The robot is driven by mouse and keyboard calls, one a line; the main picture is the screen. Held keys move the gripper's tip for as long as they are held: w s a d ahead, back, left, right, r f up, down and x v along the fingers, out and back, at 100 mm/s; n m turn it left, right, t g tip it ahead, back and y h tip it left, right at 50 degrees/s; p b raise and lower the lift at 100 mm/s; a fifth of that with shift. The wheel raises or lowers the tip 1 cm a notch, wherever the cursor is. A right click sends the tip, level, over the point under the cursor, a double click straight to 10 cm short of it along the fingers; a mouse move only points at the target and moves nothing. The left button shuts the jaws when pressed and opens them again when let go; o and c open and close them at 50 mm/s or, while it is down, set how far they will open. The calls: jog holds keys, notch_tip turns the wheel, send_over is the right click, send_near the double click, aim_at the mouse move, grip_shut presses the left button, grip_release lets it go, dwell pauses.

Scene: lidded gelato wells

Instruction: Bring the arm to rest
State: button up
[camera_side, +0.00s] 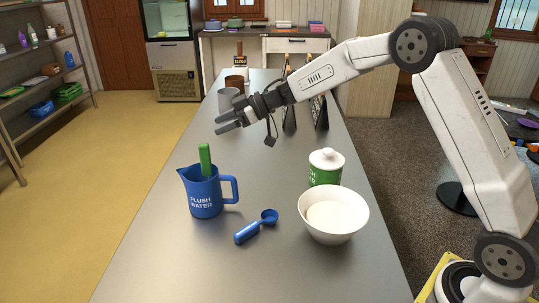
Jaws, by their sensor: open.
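My gripper (229,122) is open and empty. It hangs above the grey counter (150,258), over its middle stretch, and points to the left. My arm comes in from the right side and reaches over the counter. The gripper is apart from the things on the counter that stand nearer the camera. Behind it, a grey cup (228,98) is partly hidden by it.
A blue jug (203,196) marked "FLUSH WATER" holds a green-handled tool (205,160). A blue scoop (256,227), a white bowl (333,214) and a green lidded jar (326,168) are nearby. Dark framed panels (319,112) stand behind my arm. The counter's near end is clear.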

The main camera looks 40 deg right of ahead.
jog(key=s+d+f+m+t+h, duration=0.1)
jog(key=s+d+f+m+h, duration=0.25)
jog(key=s+m+h, duration=0.2)
jog(key=s+d+f+m+t+h, duration=0.1)
jog(key=s+d+f+m+h, duration=0.1)
jog(key=s+d+m+h, duration=0.4)
jog(key=s+a+f+g, duration=0.1)
jog(key=s+f+g, duration=0.1)
jog(key=s, duration=0.5)
jog(key=s+f+g, duration=0.2)
jog(key=s, duration=0.4)
jog(key=s+a+f+g, duration=0.1)
jog(key=s+f+g, duration=0.2)
jog(key=s, duration=0.4)
jog(key=shift+s+a, duration=0.3)
